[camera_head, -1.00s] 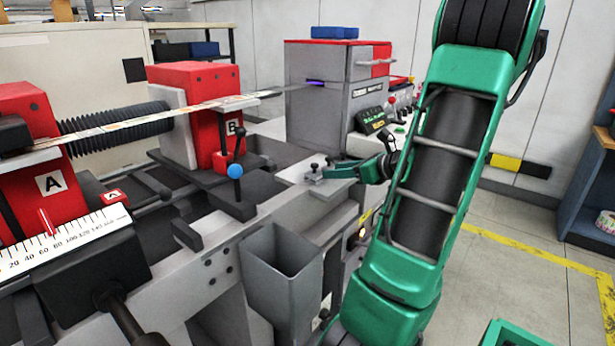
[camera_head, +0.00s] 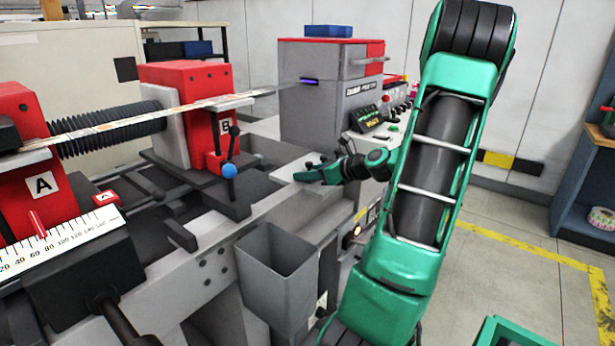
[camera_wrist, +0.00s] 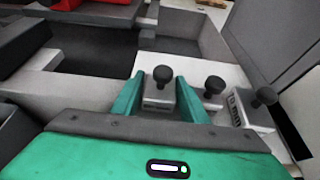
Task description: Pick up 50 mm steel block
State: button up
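A grey steel block with a black knob (camera_wrist: 158,101) stands upright on the pale ledge in the wrist view, between the two green fingers of my gripper (camera_wrist: 160,92). The fingers are spread on either side of it, with narrow gaps. Two more knobbed grey blocks stand to the right, one close by (camera_wrist: 212,98) and a larger marked one (camera_wrist: 240,112). The size marks are too small to read, so I cannot tell which is 50 mm. In the head view my gripper (camera_head: 318,173) is low over the ledge and largely hides the blocks.
The rewinder's ledge (camera_head: 285,190) runs along the machine, with an open grey bin (camera_head: 278,268) below its front. A blue-ball lever (camera_head: 229,171) and red block B (camera_head: 185,95) are to the left. A grey printer housing (camera_head: 325,85) stands behind.

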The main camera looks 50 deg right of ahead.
aim_at(309, 162)
jog(key=shift+c, duration=0.6)
jog(key=c, duration=0.8)
jog(key=shift+r, duration=0.15)
jog(key=shift+r, duration=0.25)
notch_tip(309, 162, up, 4)
jog(key=shift+f, duration=0.25)
jog(key=a+r, duration=0.2)
jog(key=a, duration=0.1)
jog(key=s+a+r, duration=0.1)
jog(key=a+r, duration=0.1)
jog(key=a, duration=0.2)
jog(key=a+r, duration=0.2)
jog(key=a, duration=0.2)
jog(key=shift+s+a+r, duration=0.25)
jog(key=shift+s+r, duration=0.15)
